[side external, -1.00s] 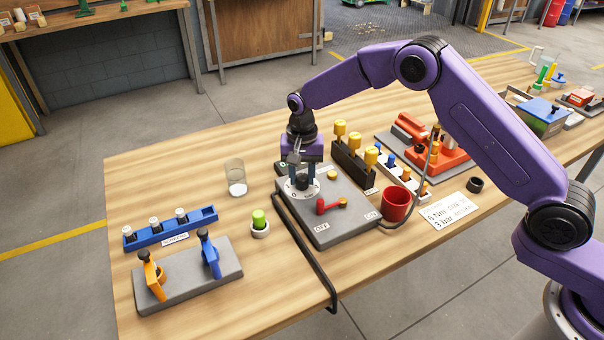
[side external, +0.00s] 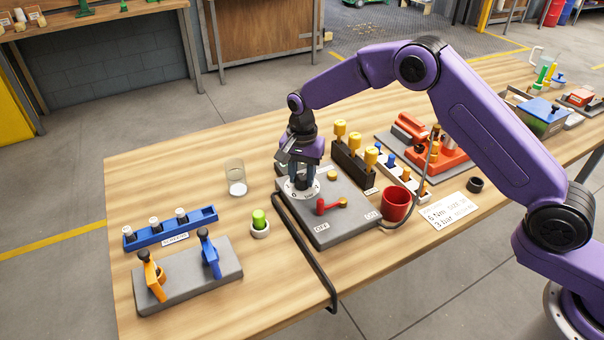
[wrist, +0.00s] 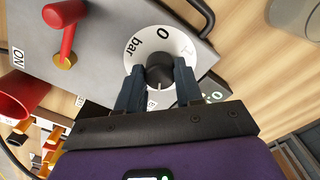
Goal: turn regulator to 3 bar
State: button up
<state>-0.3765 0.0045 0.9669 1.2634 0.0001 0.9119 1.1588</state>
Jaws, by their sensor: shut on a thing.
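The regulator is a dark round knob (wrist: 160,70) on a white dial (wrist: 148,42) marked "bar", with a "0" readable. The white dial also shows in the side view (side external: 286,190), on the grey panel box. My gripper (side external: 301,184) points down over it. In the wrist view my gripper's (wrist: 160,82) two dark fingers are shut on the knob, one on each side. A pale pointer line shows on the knob between the fingers. The numbers under the fingers are hidden. A dark display with green digits (wrist: 213,96) is partly covered by the gripper.
A red lever (side external: 325,206) sits on the same panel, between OFF and ON labels. A red cup (side external: 396,205) stands right of it and a clear glass (side external: 236,178) to the left. A black hose (side external: 310,255) runs over the table edge. Yellow-topped parts (side external: 340,130) stand behind.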

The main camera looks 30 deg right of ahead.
aim_at(302, 178)
jog(key=o, duration=1)
jog(key=shift+o, duration=0.2)
notch_tip(302, 178, up, 18)
jog(key=shift+f, duration=0.25)
jog(key=s+d+r+n, duration=0.1)
jog(key=s+n, duration=0.4)
jog(key=s, duration=0.4)
jog(key=s+d+r+n, duration=0.1)
jog(key=s+d+n, duration=0.1)
jog(key=s+n, duration=0.6)
jog(key=s+d+f+n, duration=0.2)
jog(key=s+d+n, duration=0.2)
jog(key=s+d, duration=0.3)
jog(key=s+d+f+n, duration=0.2)
jog(key=s+d+n, duration=0.2)
jog(key=s, duration=1.3)
jog(key=d, duration=0.3)
jog(key=shift+f+n, duration=0.3)
